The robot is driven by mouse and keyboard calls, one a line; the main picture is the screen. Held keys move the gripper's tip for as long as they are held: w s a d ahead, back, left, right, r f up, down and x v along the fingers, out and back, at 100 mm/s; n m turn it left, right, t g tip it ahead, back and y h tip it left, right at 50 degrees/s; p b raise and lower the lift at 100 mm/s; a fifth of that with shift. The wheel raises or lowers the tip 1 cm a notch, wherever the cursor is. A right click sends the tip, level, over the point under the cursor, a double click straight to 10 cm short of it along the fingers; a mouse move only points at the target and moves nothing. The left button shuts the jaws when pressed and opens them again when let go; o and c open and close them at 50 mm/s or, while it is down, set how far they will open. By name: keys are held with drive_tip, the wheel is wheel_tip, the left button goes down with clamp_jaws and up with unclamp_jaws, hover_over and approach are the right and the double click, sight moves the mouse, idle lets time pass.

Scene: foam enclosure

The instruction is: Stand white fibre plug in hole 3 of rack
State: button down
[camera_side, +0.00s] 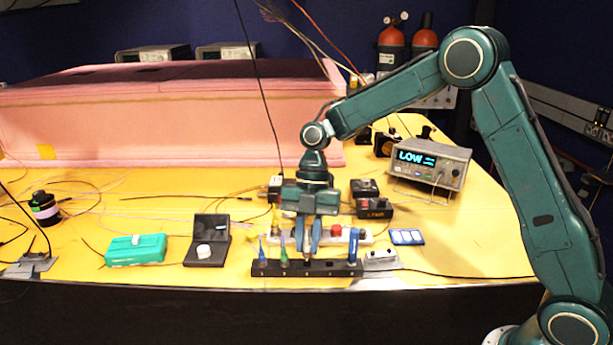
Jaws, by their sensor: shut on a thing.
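The black rack (335,268) lies along the front edge of the yellow table. Several coloured plugs stand in it: a blue one (262,252) at the left end, a green one (284,256) beside it and another blue one (353,252) near the right end. My gripper (308,248) points straight down over the middle of the rack, its blue fingers shut on a slim pale piece, the white fibre plug (307,241). The plug is upright. Its lower end is at or just above the rack's top; I cannot tell whether it is in a hole. The hole numbers are not readable.
A white strip with a red knob (336,230) lies behind the rack. A small grey box (381,260) sits at its right end. A black open case (207,243) and a green box (137,250) stand to the left, with bare table between case and rack.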

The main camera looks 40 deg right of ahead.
drive_tip(key=shift+f, duration=1.2)
idle(0.7)
drive_tip(key=c, duration=1.3)
unclamp_jaws()
drive_tip(key=shift+v, duration=6.75)
drive_tip(key=shift+d, duration=0.1)
drive_tip(key=shift+r, duration=0.2)
